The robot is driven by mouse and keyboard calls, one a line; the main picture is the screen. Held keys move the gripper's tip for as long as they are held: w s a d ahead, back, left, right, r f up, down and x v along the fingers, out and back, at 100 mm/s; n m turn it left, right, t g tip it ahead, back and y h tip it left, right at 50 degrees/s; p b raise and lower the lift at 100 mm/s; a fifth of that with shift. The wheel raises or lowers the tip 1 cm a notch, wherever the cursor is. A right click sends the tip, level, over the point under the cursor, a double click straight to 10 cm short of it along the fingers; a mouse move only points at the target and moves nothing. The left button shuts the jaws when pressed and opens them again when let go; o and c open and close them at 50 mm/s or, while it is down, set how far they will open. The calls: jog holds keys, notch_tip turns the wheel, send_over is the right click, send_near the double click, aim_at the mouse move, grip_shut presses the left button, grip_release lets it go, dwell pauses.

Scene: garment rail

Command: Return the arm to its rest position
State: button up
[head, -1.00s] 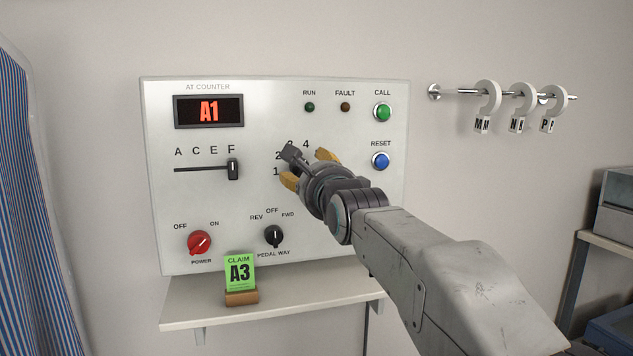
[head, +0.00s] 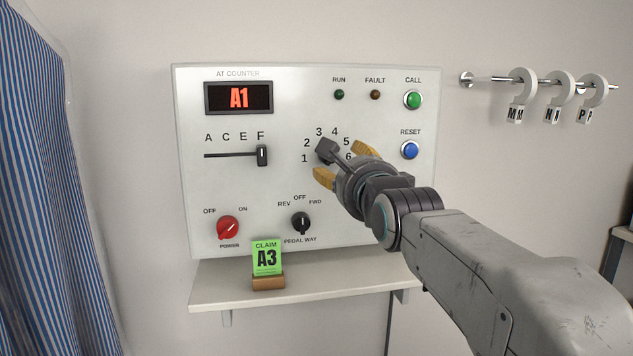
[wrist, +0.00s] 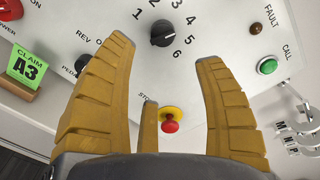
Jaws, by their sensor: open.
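In the wrist view the open fingers (wrist: 165,55) point at the panel. The black numbered knob (wrist: 163,33) lies beyond the fingertips, apart from them. My arm still reaches from the lower right toward the panel.
The panel's display (head: 238,98) reads A1. A green claim card (head: 266,257) reading A3 stands on the shelf (head: 220,290). A red stop button (wrist: 170,126) shows between my fingers. A rail (head: 490,79) with hooks is right; a striped garment (head: 40,200) hangs left.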

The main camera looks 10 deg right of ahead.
jog(key=s+f+n+g+p, duration=0.4)
jog(key=s+n+p, duration=0.2)
jog(key=s+n, duration=0.2)
jog(key=s+f+n+g+p, duration=0.5)
jog(key=s+n+p, duration=0.2)
jog(key=s, duration=0.6)
jog(key=s+f+n+g+p, duration=0.5)
jog(key=s+n+p, duration=0.2)
jog(key=s, duration=0.4)
jog(key=shift+s+f+n, duration=0.15)
jog(key=shift+f+n, duration=0.1)
jog(key=shift+n, duration=0.55)
